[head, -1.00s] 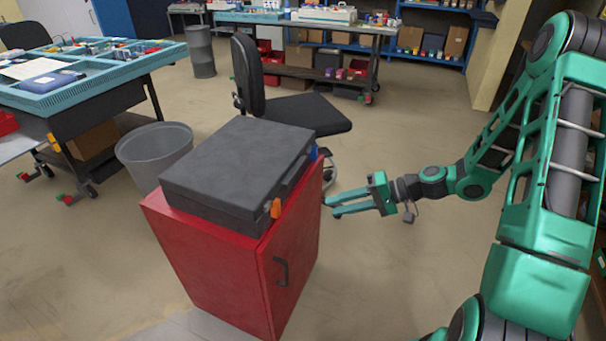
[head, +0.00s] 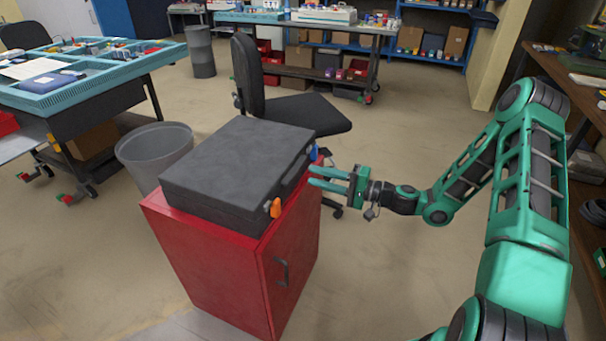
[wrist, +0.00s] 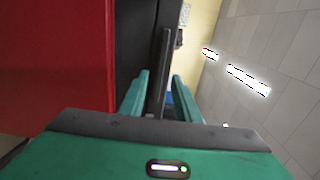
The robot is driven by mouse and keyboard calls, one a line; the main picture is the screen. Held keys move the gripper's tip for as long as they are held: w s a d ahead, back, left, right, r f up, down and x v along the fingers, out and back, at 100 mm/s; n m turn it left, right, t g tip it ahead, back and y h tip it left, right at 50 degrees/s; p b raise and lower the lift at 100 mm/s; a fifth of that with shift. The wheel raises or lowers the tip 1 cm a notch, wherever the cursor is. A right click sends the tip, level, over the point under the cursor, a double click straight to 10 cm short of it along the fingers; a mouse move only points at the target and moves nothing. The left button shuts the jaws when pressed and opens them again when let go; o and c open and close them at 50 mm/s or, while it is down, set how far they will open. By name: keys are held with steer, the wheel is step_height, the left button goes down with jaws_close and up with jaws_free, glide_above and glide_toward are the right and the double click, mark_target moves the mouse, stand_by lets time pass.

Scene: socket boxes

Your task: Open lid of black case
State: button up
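The black case (head: 235,165) lies flat with its lid shut on top of a red cabinet (head: 215,262). An orange latch (head: 275,208) shows at the near end of its right side, and a blue one (head: 313,152) at the far end. My gripper (head: 311,176) is open and empty just right of the case's right side, its fingers pointing at that side. In the wrist view, the case's dark side (wrist: 134,45) and a protruding dark bar, likely its handle (wrist: 158,75), show ahead. The bar appears between the open fingers (wrist: 160,90); contact cannot be told.
A grey bin (head: 153,155) stands left behind the cabinet. A black chair (head: 290,112) stands close behind the case. A workbench (head: 90,95) is at the left, and shelves (head: 580,120) are at the right.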

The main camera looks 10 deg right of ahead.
mark_target(298, 171)
steer(key=shift+x, duration=2.5)
jaws_close()
